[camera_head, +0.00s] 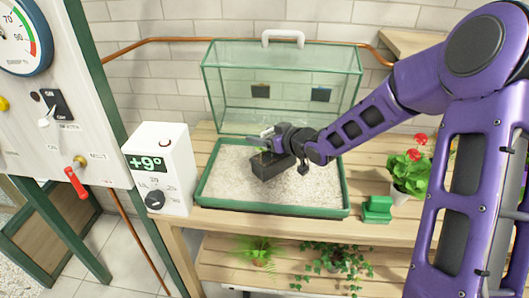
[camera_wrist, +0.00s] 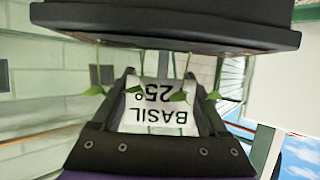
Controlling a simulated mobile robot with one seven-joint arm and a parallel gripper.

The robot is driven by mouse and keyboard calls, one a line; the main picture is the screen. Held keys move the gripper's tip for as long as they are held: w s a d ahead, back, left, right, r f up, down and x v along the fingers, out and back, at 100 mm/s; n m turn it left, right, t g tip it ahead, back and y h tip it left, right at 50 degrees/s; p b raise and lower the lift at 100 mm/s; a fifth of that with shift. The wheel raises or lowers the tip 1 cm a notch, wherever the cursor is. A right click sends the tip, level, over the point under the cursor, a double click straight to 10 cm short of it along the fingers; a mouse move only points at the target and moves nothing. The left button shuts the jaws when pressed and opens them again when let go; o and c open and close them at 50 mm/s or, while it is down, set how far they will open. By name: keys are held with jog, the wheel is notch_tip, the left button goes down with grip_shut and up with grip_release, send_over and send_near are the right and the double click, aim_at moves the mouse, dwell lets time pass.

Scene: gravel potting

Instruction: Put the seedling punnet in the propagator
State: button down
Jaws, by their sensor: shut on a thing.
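The seedling punnet (camera_head: 270,165) is a small black box inside the outline of the propagator's gravel tray in the head view. Whether it touches the gravel is unclear. The propagator has a green-rimmed tray (camera_head: 268,208) of pale gravel, and its clear lid (camera_head: 285,88) stands raised behind it. My gripper (camera_head: 268,142) is above the punnet and shut on it. In the wrist view, the punnet's black edge (camera_wrist: 165,25) spans the top. A white label reading BASIL 25° (camera_wrist: 157,108) and green seedling leaves show between my gripper's fingers (camera_wrist: 165,95).
A white control box (camera_head: 163,170) reading +9° stands left of the tray. A green object (camera_head: 377,208) and a potted red-flowered plant (camera_head: 408,172) stand to the right. Leafy plants (camera_head: 258,250) sit on the lower shelf. A panel with a gauge (camera_head: 22,38) and red lever is at far left.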

jog(key=shift+f+b, duration=0.4)
jog(key=shift+f, duration=1.5)
jog(key=shift+f, duration=0.2)
grip_release()
jog(key=shift+r, duration=0.1)
jog(key=shift+r, duration=0.2)
jog(key=p+v, duration=0.2)
jog(key=v, duration=1)
